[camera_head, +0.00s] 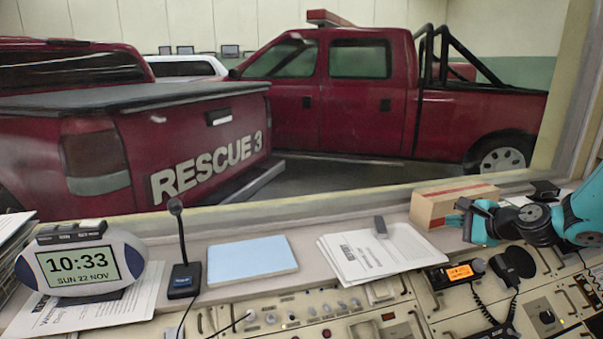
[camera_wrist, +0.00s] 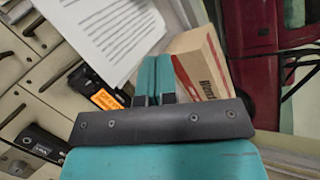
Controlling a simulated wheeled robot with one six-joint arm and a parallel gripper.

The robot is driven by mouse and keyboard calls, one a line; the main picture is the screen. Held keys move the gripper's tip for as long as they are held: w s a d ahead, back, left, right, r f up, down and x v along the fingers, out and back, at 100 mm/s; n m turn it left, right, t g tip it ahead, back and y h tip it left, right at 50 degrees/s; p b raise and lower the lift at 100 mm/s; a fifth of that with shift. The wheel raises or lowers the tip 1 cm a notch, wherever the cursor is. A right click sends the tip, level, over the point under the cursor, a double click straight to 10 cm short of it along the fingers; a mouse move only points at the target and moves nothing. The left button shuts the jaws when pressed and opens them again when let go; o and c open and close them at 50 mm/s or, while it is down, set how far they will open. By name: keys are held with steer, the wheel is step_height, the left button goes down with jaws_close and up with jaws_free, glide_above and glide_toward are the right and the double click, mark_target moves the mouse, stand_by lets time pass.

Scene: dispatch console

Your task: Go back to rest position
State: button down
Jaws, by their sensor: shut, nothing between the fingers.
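My gripper (camera_head: 463,217) is at the right of the head view, above the console, at the end of my teal and black arm. It is shut and empty. It is just in front of a brown cardboard box (camera_head: 452,199) with a red stripe; I cannot tell if they touch. In the wrist view the shut teal fingers (camera_wrist: 154,80) point up the picture, with the cardboard box (camera_wrist: 199,62) to their right and printed papers (camera_wrist: 105,35) to their left.
A radio with an orange display (camera_head: 458,272) and a black handset (camera_head: 512,264) are below my gripper. Papers (camera_head: 371,253), a blue pad (camera_head: 252,260), a desk microphone (camera_head: 184,279) and a clock (camera_head: 80,263) stand leftward. A window ledge (camera_head: 330,212) runs behind; red trucks are beyond.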

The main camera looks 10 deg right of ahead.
steer(key=s+a+r+n+g+y, duration=0.1)
steer(key=s+a+r+n+g, duration=0.1)
steer(key=s+a+n, duration=0.45)
steer(key=s+a+r+n+g+y, duration=0.1)
steer(key=s+a+r+n+g, duration=0.15)
steer(key=a, duration=0.65)
steer(key=s+a+r+n+g, duration=0.3)
steer(key=s+a+n, duration=0.15)
steer(key=a, duration=0.35)
steer(key=s+a+n+g+h, duration=0.1)
steer(key=s+a+n+g, duration=0.1)
steer(key=s+n, duration=0.4)
steer(key=s+a+n+g+h, duration=0.1)
steer(key=s+n, duration=0.5)
steer(key=s, duration=0.9)
steer(key=a+r+g, duration=0.1)
steer(key=a, duration=0.1)
steer(key=shift+s+a+n+h+b, duration=0.3)
steer(key=shift+n+b, duration=0.05)
steer(key=shift+g, duration=0.25)
steer(key=shift+d, duration=0.1)
